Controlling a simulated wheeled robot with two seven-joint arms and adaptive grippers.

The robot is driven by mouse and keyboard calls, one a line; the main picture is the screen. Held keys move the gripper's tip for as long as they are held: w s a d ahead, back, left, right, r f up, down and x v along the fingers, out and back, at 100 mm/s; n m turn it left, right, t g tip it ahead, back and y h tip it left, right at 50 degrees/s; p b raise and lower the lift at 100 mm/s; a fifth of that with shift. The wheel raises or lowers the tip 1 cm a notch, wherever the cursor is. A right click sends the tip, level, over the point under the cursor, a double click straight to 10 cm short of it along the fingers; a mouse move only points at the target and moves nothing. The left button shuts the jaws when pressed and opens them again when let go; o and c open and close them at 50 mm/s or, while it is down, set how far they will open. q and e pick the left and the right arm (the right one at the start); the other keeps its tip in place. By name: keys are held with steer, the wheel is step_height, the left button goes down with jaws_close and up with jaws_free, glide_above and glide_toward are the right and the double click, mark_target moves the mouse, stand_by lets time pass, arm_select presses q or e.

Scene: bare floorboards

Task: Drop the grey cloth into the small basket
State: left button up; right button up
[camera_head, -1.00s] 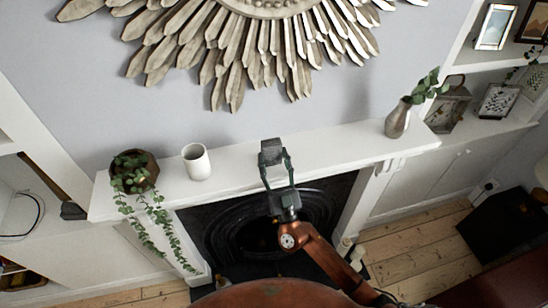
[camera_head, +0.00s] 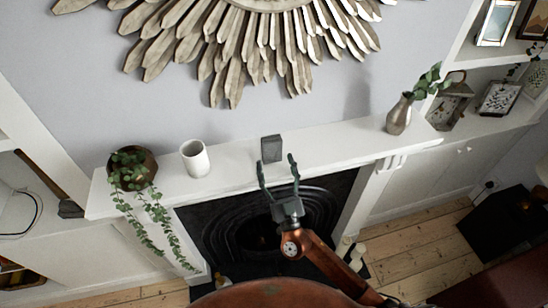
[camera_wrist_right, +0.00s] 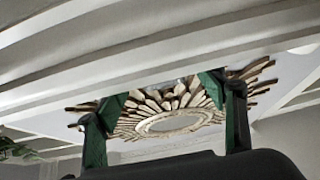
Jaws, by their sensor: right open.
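A small dark grey block-like thing (camera_head: 271,148) stands on the white mantel shelf, near the middle. I cannot tell whether it is the grey cloth; no other grey cloth shows. I see no small basket that I can be sure of. My right gripper (camera_head: 277,168) is open and empty, in front of the shelf's front edge and just short of the grey thing, apart from it. In the right wrist view its two green fingers (camera_wrist_right: 162,105) stand wide with nothing between them. My left gripper is not in view.
The mantel shelf (camera_head: 325,145) also holds a trailing plant in a brown pot (camera_head: 148,160), a white cup (camera_head: 195,158) and a metallic vase (camera_head: 399,117). A sunburst mirror (camera_head: 215,50) hangs above. A black fireplace (camera_head: 325,200) lies below.

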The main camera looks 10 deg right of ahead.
steer(key=b+v, duration=0.3)
steer(key=v, duration=0.5)
steer(key=shift+s+f, duration=0.15)
steer(key=shift+s, duration=0.25)
